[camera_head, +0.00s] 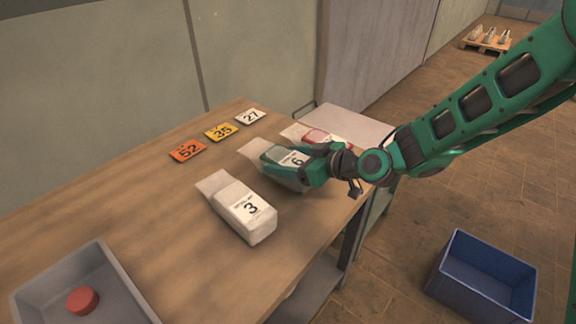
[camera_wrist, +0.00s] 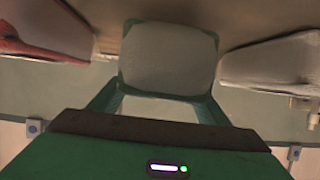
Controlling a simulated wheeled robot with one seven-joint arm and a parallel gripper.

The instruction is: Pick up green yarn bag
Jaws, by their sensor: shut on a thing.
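The green yarn bag (camera_head: 277,157), a clear bag with a white label reading 6, lies in the middle of a row of three bags on the wooden table (camera_head: 180,230). My gripper (camera_head: 303,168) is at its right end, shut on it. In the wrist view, the bag's pale end with green edges (camera_wrist: 168,60) sits between my two fingers (camera_wrist: 160,105). My gripper hides part of the bag, and I cannot tell whether it is lifted off the table.
A white bag labelled 3 (camera_head: 240,210) lies nearer, and a red bag (camera_head: 312,134) lies just beyond. Number cards (camera_head: 221,131) lie behind. A grey tray (camera_head: 112,275) with a red round object (camera_head: 82,300) is at front left. A blue crate (camera_head: 484,275) stands on the floor.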

